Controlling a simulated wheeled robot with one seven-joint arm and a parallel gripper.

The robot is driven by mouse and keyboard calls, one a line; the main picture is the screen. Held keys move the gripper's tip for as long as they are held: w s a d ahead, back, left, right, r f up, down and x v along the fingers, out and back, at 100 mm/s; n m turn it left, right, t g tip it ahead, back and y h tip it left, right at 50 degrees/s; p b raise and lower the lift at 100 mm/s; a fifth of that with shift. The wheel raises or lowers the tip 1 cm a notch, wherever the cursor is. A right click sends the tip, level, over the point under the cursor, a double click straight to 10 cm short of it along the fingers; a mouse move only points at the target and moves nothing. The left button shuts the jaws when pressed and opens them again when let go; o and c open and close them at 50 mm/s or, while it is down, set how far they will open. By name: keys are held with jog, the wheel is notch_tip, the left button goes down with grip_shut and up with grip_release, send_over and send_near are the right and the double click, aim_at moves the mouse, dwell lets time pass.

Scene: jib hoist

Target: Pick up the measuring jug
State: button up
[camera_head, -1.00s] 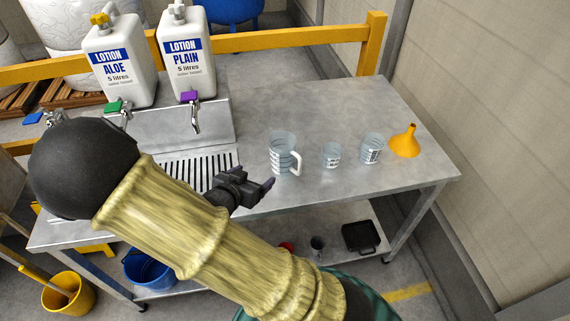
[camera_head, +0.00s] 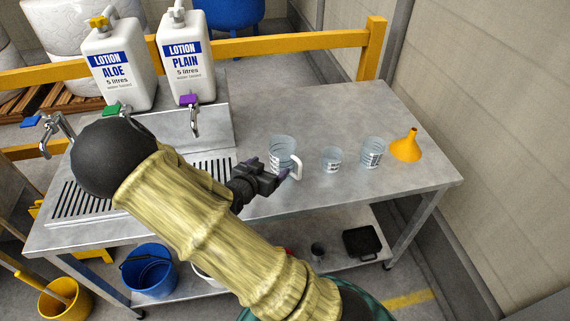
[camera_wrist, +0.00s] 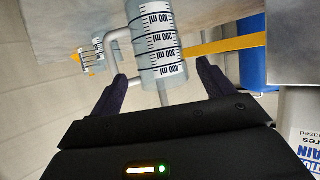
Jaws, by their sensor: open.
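The measuring jug (camera_head: 282,147) is clear with a white handle on its right side and stands upright on the metal bench (camera_head: 345,105). My gripper (camera_head: 279,172) is open and empty, close in front of the jug, and overlaps its lower part in the head view. In the wrist view the jug (camera_wrist: 157,42) shows its black ml scale, ahead of and between the open fingertips (camera_wrist: 161,72). The handle (camera_wrist: 111,45) lies toward the left finger. I cannot tell whether a finger touches the jug.
Two smaller clear beakers (camera_head: 331,160) (camera_head: 372,152) and an orange funnel (camera_head: 406,147) stand right of the jug. Two lotion containers (camera_head: 118,62) (camera_head: 187,55) with taps stand at the back left above a slotted drip tray (camera_head: 213,168). The bench behind the jug is clear.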

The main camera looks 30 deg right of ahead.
aim_at(276, 162)
jog(key=x, duration=0.4)
jog(key=shift+a, duration=0.1)
jog(key=x, duration=0.5)
jog(key=shift+s, duration=0.1)
dwell(0.5)
jog(key=c, duration=0.8)
jog(key=shift+r, duration=0.15)
notch_tip(276, 162, up, 10)
jog(key=shift+f+p, duration=0.15)
jog(key=shift+p, duration=0.5)
